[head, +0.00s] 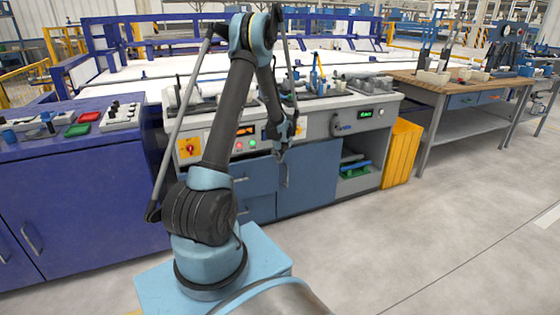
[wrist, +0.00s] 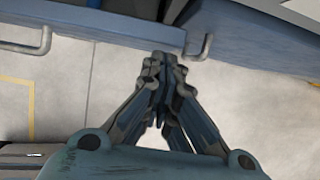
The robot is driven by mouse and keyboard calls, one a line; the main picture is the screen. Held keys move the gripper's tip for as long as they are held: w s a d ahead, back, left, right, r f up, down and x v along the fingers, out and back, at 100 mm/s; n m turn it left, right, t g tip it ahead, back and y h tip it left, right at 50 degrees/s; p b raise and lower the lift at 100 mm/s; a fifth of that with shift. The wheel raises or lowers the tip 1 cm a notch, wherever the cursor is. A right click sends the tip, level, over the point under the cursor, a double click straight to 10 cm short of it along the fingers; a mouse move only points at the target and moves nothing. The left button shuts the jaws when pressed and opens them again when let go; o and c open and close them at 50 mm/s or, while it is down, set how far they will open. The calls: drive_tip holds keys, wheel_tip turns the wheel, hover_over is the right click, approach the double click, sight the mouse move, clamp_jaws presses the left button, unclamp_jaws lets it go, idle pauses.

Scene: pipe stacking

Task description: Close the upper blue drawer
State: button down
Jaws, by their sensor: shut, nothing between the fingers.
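The upper blue drawer (head: 258,173) is in the grey workbench, left of a blue cabinet door (head: 312,172). My arm partly covers its left side in the head view. In the wrist view, the blue front (wrist: 110,25) crosses the top left and seems to stand out from the bench, with a grey strip behind it. Its handle (wrist: 32,42) shows at far left. My gripper (head: 281,155) is near the drawer's upper right corner. In the wrist view my gripper (wrist: 160,62) is shut and empty, its tips close to the front's right end. I cannot tell whether they touch.
A second blue drawer (head: 259,208) lies below. The door's handle (wrist: 206,47) is just right of my fingertips. An open shelf (head: 354,172) and a yellow bin (head: 401,153) stand to the right. A dark blue cabinet (head: 85,205) is at left. The floor in front is clear.

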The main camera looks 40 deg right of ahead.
idle(0.3)
drive_tip(key=w, duration=0.2)
drive_tip(key=shift+w+d, duration=0.3)
drive_tip(key=shift+s, duration=0.1)
drive_tip(key=s+a+r, duration=0.1)
drive_tip(key=s+r, duration=0.6)
drive_tip(key=r, duration=0.2)
drive_tip(key=shift+a+r, duration=0.15)
drive_tip(key=shift+a, duration=0.25)
drive_tip(key=shift+a, duration=0.1)
